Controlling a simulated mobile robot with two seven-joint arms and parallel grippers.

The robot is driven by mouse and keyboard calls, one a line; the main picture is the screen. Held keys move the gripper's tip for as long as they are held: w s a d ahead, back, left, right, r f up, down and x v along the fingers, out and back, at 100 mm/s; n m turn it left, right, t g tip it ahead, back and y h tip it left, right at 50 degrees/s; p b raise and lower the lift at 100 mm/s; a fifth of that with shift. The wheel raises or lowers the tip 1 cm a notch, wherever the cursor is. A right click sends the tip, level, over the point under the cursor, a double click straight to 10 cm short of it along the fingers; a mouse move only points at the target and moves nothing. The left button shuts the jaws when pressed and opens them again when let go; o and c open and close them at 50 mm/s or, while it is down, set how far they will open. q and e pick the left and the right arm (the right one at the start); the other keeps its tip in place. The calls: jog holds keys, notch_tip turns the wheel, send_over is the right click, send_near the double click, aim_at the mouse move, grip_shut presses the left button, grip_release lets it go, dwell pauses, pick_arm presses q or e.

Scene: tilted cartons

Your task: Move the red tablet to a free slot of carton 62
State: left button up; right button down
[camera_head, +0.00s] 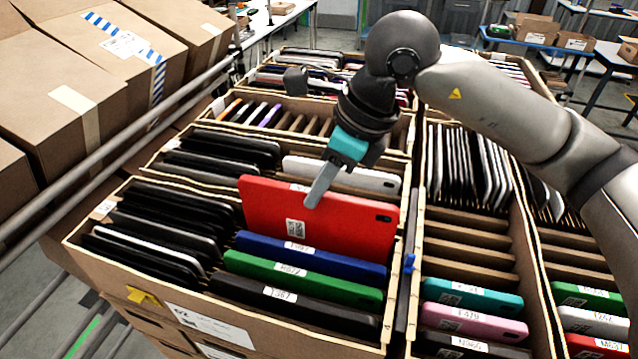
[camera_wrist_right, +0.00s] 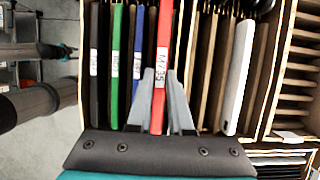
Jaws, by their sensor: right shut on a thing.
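The red tablet (camera_head: 300,220) stands on edge in the right-hand row of the near left carton (camera_head: 100,255), raised well above the blue tablet (camera_head: 315,257) in front of it. This carton's front label (camera_head: 210,325) seems to start with 62, though it is small. My right gripper (camera_head: 317,193) is shut on the red tablet's top edge; the right wrist view shows the red tablet (camera_wrist_right: 162,50) between both fingers (camera_wrist_right: 160,85). Whether its lower edge is still in a slot is hidden. My left gripper is not in view.
Green (camera_head: 300,278) and black (camera_head: 295,308) tablets stand in front of the blue one. Behind the red tablet, empty slots with brown dividers (camera_wrist_right: 205,75) lead to a white tablet (camera_wrist_right: 237,75). Another carton with empty slots (camera_head: 465,240) stands right.

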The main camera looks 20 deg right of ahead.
aim_at(320, 223)
jog(key=shift+f+b, duration=3.75)
jog(key=shift+f, duration=0.2)
jog(key=shift+f+b, duration=0.3)
jog(key=shift+b, duration=0.1)
jog(key=c, duration=0.8)
grip_release()
jog(key=shift+o, duration=0.2)
jog(key=shift+d+r, duration=0.1)
jog(key=shift+r, duration=0.25)
jog(key=v, duration=0.7)
jog(key=p+v, duration=0.1)
jog(key=v, duration=0.6)
jog(key=shift+s+d+r, duration=0.1)
jog(key=shift+s+r, duration=0.15)
